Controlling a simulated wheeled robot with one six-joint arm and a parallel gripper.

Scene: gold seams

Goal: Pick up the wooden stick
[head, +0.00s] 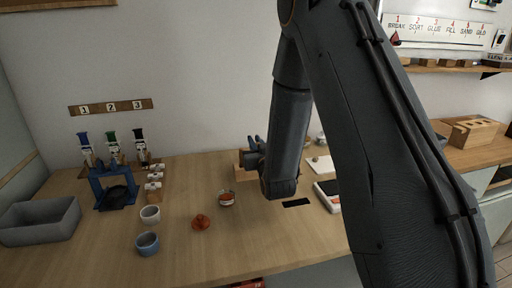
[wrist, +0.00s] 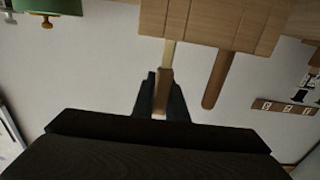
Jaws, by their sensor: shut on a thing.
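In the wrist view my gripper (wrist: 160,98) is shut on a slim wooden stick (wrist: 162,84), with one dark finger on each side. A paler, narrower part of this stick runs up toward a wooden block (wrist: 205,18); I cannot tell whether it is still inside the block. A second, rounded brown stick (wrist: 217,82) sticks out of the same block, beside the held one and apart from my fingers. In the head view my gripper (head: 256,147) is above the back of the bench, by the block (head: 241,174); my arm hides much there, and the held stick is not clear.
On the bench (head: 190,245), a blue stand (head: 98,186), a grey bin (head: 40,222), a white cup (head: 150,214) and a blue cup (head: 147,243) stand to the left. An orange lump (head: 201,222) and a small jar (head: 226,199) lie in front. A white device (head: 328,194) is to the right.

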